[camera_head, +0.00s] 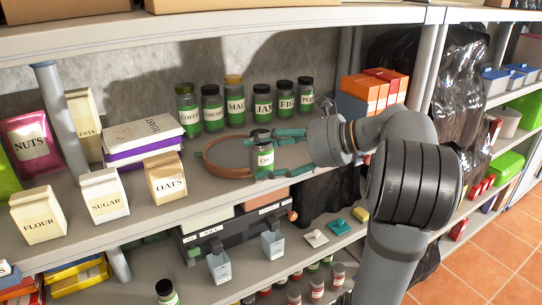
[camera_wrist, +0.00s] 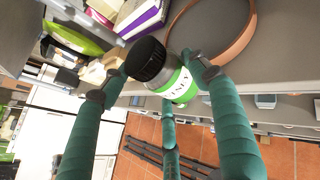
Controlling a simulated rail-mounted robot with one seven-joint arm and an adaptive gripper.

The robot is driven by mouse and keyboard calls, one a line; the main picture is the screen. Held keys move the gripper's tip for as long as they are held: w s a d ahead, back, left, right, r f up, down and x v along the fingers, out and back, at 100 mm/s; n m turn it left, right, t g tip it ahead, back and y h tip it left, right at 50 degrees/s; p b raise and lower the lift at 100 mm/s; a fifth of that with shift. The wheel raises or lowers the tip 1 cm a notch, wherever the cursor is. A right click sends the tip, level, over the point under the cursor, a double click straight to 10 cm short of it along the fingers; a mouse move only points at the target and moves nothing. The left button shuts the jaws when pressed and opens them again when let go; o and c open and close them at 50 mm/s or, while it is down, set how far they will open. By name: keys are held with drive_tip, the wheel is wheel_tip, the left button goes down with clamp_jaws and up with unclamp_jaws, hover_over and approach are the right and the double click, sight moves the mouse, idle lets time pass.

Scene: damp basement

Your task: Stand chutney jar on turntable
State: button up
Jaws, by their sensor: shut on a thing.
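My gripper (camera_head: 262,157) is shut on a small jar (camera_head: 264,159) with a black lid, clear glass and a green-and-white label, partly hidden by the teal fingers. In the wrist view the jar (camera_wrist: 181,86) is tilted in the picture between the fingers; its label cannot be read surely. The turntable (camera_head: 225,173) is a round grey disc with a brown rim on the middle shelf. The jar overlaps its right front side in the head view. The part of the turntable I see is empty.
Several labelled jars (camera_head: 237,105) stand in a row behind the turntable. Stacked boxes (camera_head: 142,137) and an oats carton (camera_head: 166,178) stand left of it. Orange boxes (camera_head: 365,92) stand to the right, behind my arm. The upper shelf (camera_head: 230,30) hangs above.

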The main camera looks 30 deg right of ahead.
drive_tip(key=shift+w+f+p, duration=0.15)
drive_tip(key=shift+w+f, duration=0.1)
drive_tip(key=shift+w, duration=1.3)
drive_tip(key=shift+w+f+p, duration=0.15)
drive_tip(key=shift+w+f, duration=0.15)
drive_tip(key=shift+w, duration=1.3)
drive_tip(key=shift+w+f+p, duration=0.15)
drive_tip(key=shift+w+f, duration=0.1)
drive_tip(key=shift+w, duration=1.3)
drive_tip(key=shift+d+f+b, duration=0.1)
drive_tip(key=shift+f+b, duration=0.2)
drive_tip(key=o, duration=1.9)
drive_tip(key=o, duration=0.5)
drive_tip(key=shift+f, duration=0.1)
drive_tip(key=shift+c, duration=0.2)
drive_tip(key=shift+o, duration=0.6)
